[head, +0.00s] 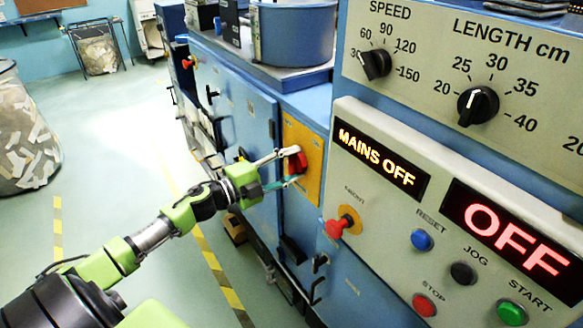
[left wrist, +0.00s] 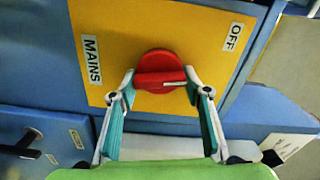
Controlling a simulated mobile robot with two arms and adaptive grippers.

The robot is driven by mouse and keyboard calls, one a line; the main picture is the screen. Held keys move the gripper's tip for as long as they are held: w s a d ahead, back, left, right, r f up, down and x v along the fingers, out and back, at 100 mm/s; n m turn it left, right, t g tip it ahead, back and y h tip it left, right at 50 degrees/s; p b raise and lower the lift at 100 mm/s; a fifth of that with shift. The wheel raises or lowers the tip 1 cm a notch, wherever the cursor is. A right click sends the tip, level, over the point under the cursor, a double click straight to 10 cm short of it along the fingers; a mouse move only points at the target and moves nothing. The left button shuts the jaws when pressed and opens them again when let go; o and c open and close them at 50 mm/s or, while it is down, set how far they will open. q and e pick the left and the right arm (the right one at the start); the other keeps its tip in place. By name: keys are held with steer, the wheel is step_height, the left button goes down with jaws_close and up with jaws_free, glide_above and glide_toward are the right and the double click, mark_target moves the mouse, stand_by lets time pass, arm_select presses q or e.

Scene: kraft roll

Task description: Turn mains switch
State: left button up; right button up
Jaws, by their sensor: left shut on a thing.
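The mains switch (head: 299,162) is a red rotary knob on a yellow plate (head: 310,188) on the side of the blue machine. In the left wrist view the red knob (left wrist: 158,64) has a raised bar lying nearly crosswise, between a MAINS label (left wrist: 92,60) and an OFF label (left wrist: 233,36). My left gripper (head: 292,166) is shut on the knob's bar, with one fingertip at each end in the left wrist view (left wrist: 160,78). The lit display (head: 382,158) reads MAINS OFF, and a second display (head: 514,241) reads OFF. My right gripper is not in view.
A control panel with a red knob on a yellow base (head: 343,222), reset (head: 422,240), jog, stop and start buttons stands right of the switch. Black handles (head: 318,263) stick out below it. A wire bin of paper scraps (head: 25,140) stands left.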

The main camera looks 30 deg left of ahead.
arm_select(q)
steer(key=m+b, duration=0.1)
steer(key=m, duration=0.1)
steer(key=m+b, duration=0.2)
steer(key=m, duration=0.1)
steer(key=shift+f+m, duration=0.3)
steer(key=shift+f, duration=0.05)
steer(key=m+b, duration=0.3)
steer(key=m, duration=0.2)
steer(key=shift+m, duration=0.3)
steer(key=o, duration=1.1)
steer(key=shift+s+a, duration=0.1)
steer(key=v, duration=1.1)
steer(key=shift+s+a, duration=0.2)
steer(key=shift+s, duration=0.15)
